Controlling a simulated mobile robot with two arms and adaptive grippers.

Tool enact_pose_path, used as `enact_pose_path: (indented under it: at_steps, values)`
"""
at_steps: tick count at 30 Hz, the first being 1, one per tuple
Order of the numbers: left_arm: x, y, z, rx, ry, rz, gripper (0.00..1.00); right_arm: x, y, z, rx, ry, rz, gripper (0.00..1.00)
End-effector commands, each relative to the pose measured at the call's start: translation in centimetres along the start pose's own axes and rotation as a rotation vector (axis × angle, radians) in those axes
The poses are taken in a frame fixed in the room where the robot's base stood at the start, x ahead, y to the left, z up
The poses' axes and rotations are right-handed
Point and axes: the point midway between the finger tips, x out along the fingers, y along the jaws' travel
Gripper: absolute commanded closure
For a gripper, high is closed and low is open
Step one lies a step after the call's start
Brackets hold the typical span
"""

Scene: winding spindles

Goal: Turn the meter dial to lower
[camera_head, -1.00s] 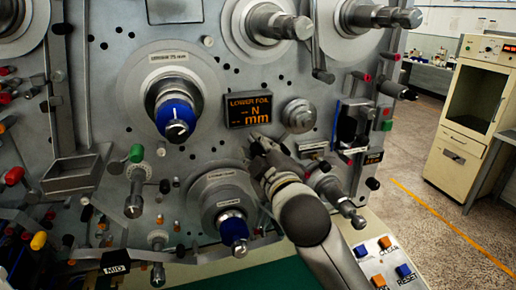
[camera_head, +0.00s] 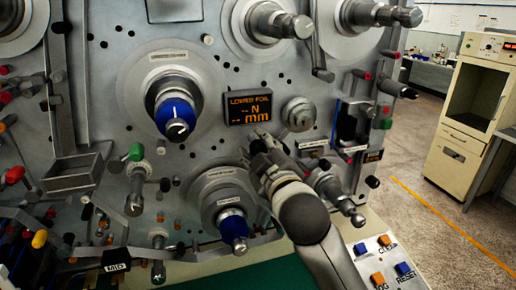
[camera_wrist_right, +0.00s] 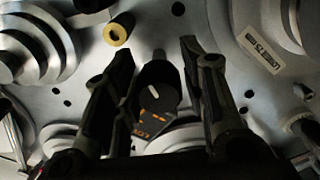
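The meter display (camera_head: 248,108) on the machine's grey panel shows orange text reading LOWER FOIL, with N and mm lines. In the right wrist view, the black round dial (camera_wrist_right: 157,92) with a white pointer mark lies between my right gripper's two fingers. Orange lettering of the display shows just below it. My right gripper (camera_head: 258,141) is just below the display in the head view, where it hides the dial. It also shows in the right wrist view (camera_wrist_right: 156,52), with its fingers spread and a gap on each side of the dial. My left gripper is not in view.
A blue-tipped spindle (camera_head: 176,118) stands left of the display and another (camera_head: 233,230) lower down. A silver knob (camera_head: 299,114) is close on the right. A button box (camera_head: 385,262) is at lower right. Open floor lies right of the machine.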

Motion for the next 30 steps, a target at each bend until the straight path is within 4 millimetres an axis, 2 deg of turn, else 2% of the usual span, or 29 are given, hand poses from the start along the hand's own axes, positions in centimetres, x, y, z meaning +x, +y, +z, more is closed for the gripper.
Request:
enact_pose_path:
  at_steps: [14, 20, 30]
  values:
    - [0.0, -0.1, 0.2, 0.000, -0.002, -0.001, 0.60, -0.5, 0.1, -0.1, -0.002, 0.002, 0.002, 0.49]
    - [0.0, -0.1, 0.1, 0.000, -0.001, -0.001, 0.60, -3.3, 0.0, -0.1, -0.001, 0.003, 0.001, 0.49]
    - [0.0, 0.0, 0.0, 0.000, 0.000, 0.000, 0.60, -9.6, 0.0, 0.0, -0.001, 0.002, 0.001, 0.49]
